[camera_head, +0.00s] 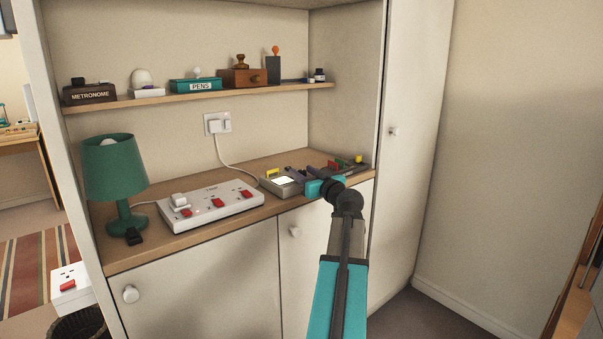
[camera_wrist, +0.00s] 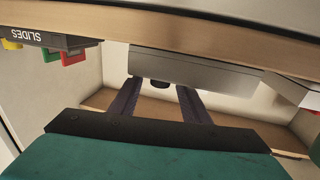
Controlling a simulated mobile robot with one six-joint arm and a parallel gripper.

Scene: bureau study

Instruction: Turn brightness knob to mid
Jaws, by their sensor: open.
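A grey lightbox (camera_head: 284,184) with a glowing white top sits on the wooden counter in the head view. In the wrist view, which looks upside down, its grey body (camera_wrist: 215,75) fills the upper middle. A small black knob (camera_wrist: 160,84) shows on the box's side there; I take it for the brightness knob. My gripper (camera_wrist: 159,90) is open and empty, with one dark finger on each side of the knob. I cannot tell whether the fingers touch it. In the head view, my gripper (camera_head: 303,174) is beside the lightbox; the knob is hidden there.
A slides holder with coloured tabs (camera_wrist: 65,42) lies close beside the gripper. A white power strip (camera_head: 212,206) with red switches and a green lamp (camera_head: 113,170) stand left on the counter. A shelf (camera_head: 210,94) with small items runs above. A cupboard side wall bounds the right.

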